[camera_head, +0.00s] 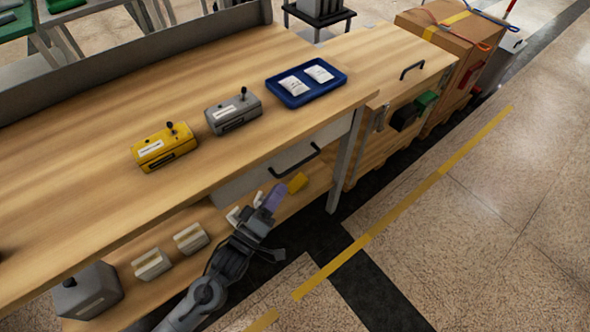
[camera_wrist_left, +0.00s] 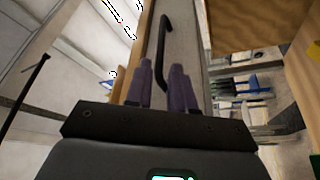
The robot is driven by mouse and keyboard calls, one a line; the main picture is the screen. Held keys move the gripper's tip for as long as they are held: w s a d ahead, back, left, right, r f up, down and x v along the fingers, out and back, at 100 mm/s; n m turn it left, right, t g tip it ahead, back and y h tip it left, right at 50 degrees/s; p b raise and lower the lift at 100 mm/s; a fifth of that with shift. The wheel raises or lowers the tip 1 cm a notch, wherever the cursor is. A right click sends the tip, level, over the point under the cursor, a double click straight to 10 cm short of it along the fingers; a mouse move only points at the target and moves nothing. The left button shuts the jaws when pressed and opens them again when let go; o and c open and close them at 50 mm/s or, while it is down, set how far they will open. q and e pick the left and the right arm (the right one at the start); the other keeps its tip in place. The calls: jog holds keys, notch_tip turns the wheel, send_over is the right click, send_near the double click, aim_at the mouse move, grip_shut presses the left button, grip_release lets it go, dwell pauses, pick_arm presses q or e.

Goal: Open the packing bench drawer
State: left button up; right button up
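The packing bench (camera_head: 330,115) has a wooden top. A grey drawer front (camera_head: 245,180) with a black bar handle (camera_head: 295,160) sits under its front edge and looks closed. My left gripper (camera_head: 270,198), with purple fingers, is just below and left of the handle in the head view. In the left wrist view the handle (camera_wrist_left: 163,40) runs upright ahead of the fingers, its lower end showing in the gap between them. The left gripper (camera_wrist_left: 161,72) is open there, and I see no grip on the handle. My right gripper is not in view.
On the bench top are a yellow box (camera_head: 165,147), a grey box (camera_head: 233,112) and a blue tray (camera_head: 306,83) with white packets. A lower shelf (camera_head: 225,225) holds several small items. A bench leg (camera_head: 345,160) stands right of the drawer. The floor in front is clear.

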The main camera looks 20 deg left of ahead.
aim_at(294, 166)
pick_arm(q)
jog(key=b+x, duration=0.2)
jog(key=x, duration=0.5)
jog(key=shift+w+b, duration=0.2)
jog(key=shift+b, duration=0.2)
jog(key=shift+w+r, duration=0.1)
jog(key=shift+w, duration=0.4)
grip_shut()
